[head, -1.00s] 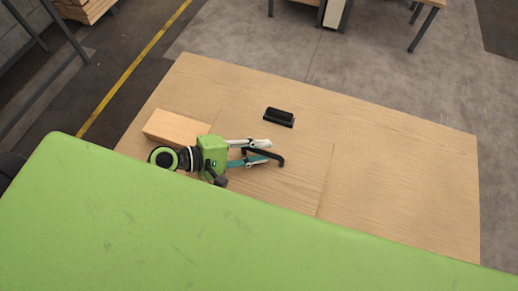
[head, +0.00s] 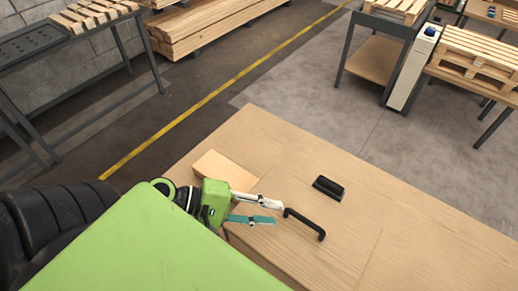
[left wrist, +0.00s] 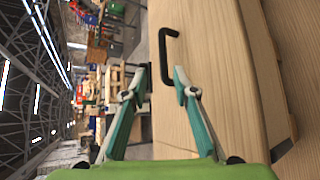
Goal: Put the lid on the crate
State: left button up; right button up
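A pale wooden panel, apparently the lid (head: 290,250), carries a black bar handle (head: 305,222). In the left wrist view the handle (left wrist: 164,50) stands on the wood (left wrist: 215,60). My left gripper (head: 275,212) is open and empty, with its fingertips just short of the handle's near end. In the left wrist view, the two fingers (left wrist: 162,78) are spread apart with the handle's end showing between and beyond them. I cannot clearly make out the crate; a wooden side face shows below the panel's near edge. My right gripper is not in view.
A wooden block (head: 224,170) lies behind my left gripper. A black block-shaped item (head: 328,188) sits on the wooden surface farther back. Stacked planks (head: 205,30), a metal bench (head: 70,45) and pallets (head: 470,60) stand beyond. The floor between is clear.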

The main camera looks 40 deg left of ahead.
pick_arm(q)
jog(key=shift+v, duration=1.2)
